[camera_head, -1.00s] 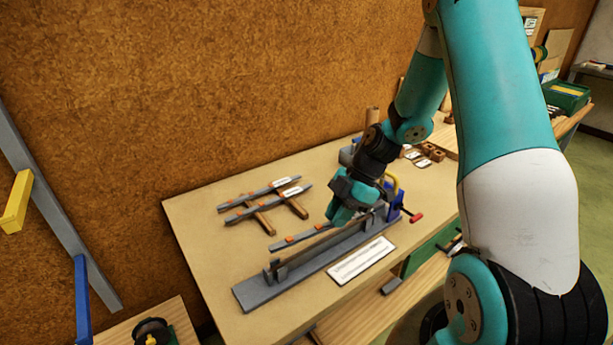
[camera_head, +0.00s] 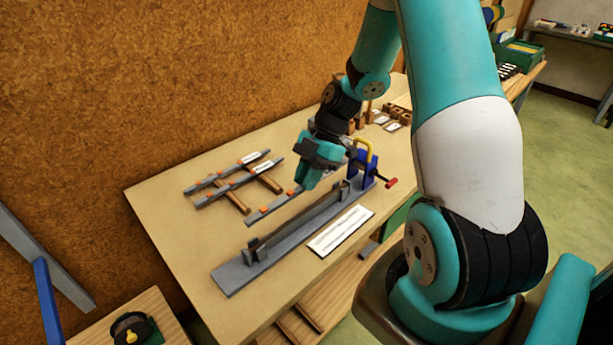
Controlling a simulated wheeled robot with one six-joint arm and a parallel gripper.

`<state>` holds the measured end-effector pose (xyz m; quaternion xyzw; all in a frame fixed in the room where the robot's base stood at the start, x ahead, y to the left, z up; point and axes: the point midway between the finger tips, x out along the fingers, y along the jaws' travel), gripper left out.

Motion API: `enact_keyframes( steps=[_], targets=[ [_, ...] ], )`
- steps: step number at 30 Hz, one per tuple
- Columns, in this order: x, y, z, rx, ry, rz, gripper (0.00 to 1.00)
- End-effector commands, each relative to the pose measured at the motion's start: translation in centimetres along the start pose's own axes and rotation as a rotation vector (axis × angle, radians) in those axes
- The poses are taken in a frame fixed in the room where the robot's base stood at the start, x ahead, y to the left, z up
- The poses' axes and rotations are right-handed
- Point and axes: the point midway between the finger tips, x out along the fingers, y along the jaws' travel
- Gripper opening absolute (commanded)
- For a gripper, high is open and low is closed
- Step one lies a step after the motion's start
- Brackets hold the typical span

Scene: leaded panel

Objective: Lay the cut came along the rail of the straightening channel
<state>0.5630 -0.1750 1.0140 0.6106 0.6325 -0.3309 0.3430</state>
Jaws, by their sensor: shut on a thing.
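The cut came (camera_head: 270,210) is a thin grey strip with orange marks, seen behind the straightening channel (camera_head: 235,275). The channel is a long grey base with a raised rail (camera_head: 300,226) and upright posts near its ends. My gripper (camera_head: 309,183) is shut on the came towards its right end and hides that end. The came runs roughly parallel to the rail, on its far side and apart from it. I cannot tell how high it is above the table. The fingertips are partly hidden by the gripper body.
Two more grey strips (camera_head: 226,178) with white labels lie across wooden bars at the back left. A blue clamp (camera_head: 361,168) with a red-tipped handle stands at the channel's right end. A white printed card (camera_head: 340,230) lies in front. Small wooden blocks (camera_head: 397,112) are at the back right.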

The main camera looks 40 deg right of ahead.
Motion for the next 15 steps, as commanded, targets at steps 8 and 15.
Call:
enact_keyframes(
  steps=[8,15],
  targets=[
    [2.9,0.0,1.8,0.0,0.001,-0.001,0.0],
    [4.9,0.0,3.2,-0.001,0.001,-0.001,0.0]
  ],
)
